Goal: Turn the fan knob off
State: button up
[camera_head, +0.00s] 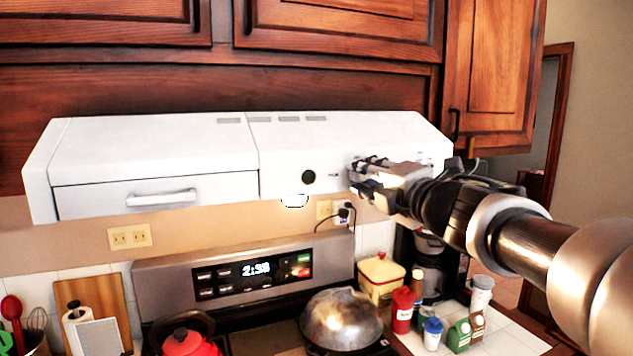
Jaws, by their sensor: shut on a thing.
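The white range hood (160,135) hangs under the dark wood cabinets. A round black knob (308,177) shows on its front panel, left of my gripper, with a small unreadable mark beside it. My gripper (358,176) is at the right part of the front panel, reaching in from the right. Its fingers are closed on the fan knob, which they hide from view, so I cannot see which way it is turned.
A lit lamp (295,201) glows under the hood. Below stand the stove panel (160,285), a metal domed pan (341,318), a red kettle (185,343) and several jars and bottles. The space in front of the hood's left half is free.

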jog(key=shift+r, duration=0.15)
dwell(0.4)
jog(key=o, duration=1.1)
jog(key=v, duration=0.7)
jog(key=shift+s, duration=0.2)
jog(key=shift+d, duration=0.1)
